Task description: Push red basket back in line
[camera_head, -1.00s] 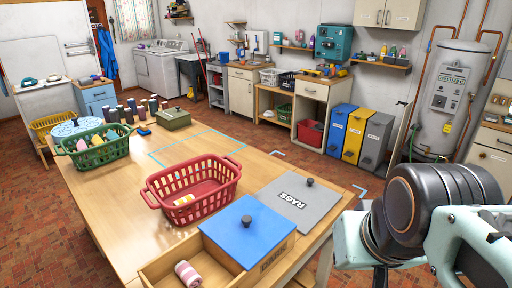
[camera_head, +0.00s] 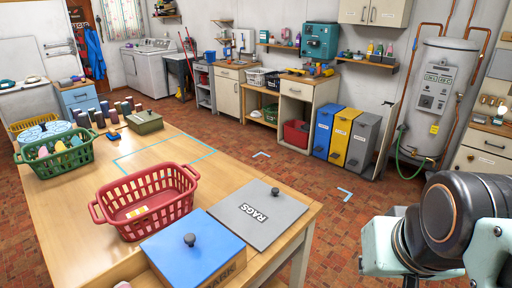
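A red slatted basket (camera_head: 150,196) with two handles sits upright on the wooden table, with a small pale and yellow item (camera_head: 137,211) inside. Behind it on the tabletop is a teal taped rectangle (camera_head: 188,160), which looks empty; the basket stands on the near side of it. A green basket (camera_head: 70,162) with several colourful items stands at the table's left edge. Part of my arm fills the lower right corner. My gripper's fingers are not visible, and nothing of mine touches the red basket.
A blue-lidded box (camera_head: 205,262) and a grey RAGS lid (camera_head: 262,222) lie on the near table, close to the red basket. Dark cylinders (camera_head: 99,120) and an olive box (camera_head: 145,122) stand at the far end. Open brick floor (camera_head: 320,220) lies right of the table.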

